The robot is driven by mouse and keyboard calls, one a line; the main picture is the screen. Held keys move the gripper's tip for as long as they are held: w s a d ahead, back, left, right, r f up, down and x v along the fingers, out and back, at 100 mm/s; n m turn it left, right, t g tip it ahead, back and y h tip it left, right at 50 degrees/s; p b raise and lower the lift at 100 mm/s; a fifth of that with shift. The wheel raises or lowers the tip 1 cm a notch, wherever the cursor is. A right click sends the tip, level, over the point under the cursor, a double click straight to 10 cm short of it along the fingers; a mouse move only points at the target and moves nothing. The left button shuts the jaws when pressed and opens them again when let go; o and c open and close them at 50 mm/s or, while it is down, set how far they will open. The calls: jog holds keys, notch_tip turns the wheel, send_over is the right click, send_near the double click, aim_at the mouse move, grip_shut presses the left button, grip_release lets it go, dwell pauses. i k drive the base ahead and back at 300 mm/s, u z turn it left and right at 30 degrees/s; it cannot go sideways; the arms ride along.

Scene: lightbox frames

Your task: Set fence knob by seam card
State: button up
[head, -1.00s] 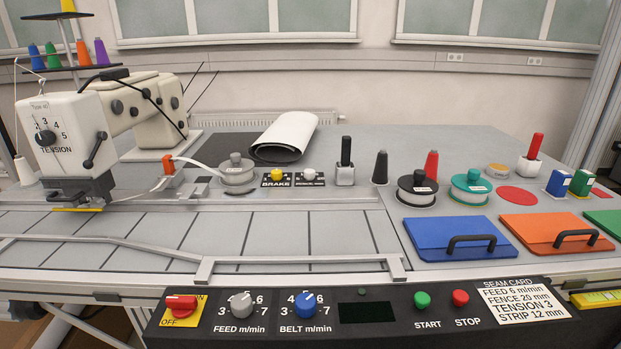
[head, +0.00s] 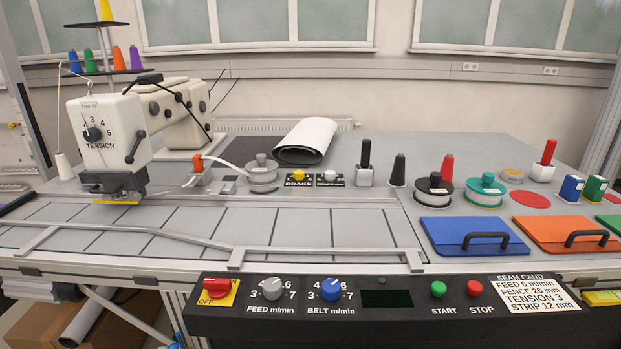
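The white seam card (head: 537,293) is at the right end of the black control panel. It reads FEED 6 m/min, FENCE 20 mm, TENSION 3, STRIP 12 mm. A metal fence rail (head: 322,253) runs along the front of the ruled table and bends toward the left. I see no knob labelled fence. The panel has a grey FEED knob (head: 272,288) and a blue BELT knob (head: 331,289). A black TENSION dial (head: 93,134) is on the sewing machine (head: 112,133). My gripper is not in view.
A red switch (head: 217,287), a green START button (head: 438,289) and a red STOP button (head: 474,288) are on the panel. The ruled table surface (head: 290,228) is clear.

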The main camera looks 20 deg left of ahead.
aim_at(330, 175)
jog(key=u, duration=0.45)
jog(key=k, duration=1.05)
jog(key=u, duration=0.8)
jog(key=i, duration=1.35)
jog(key=z, duration=0.6)
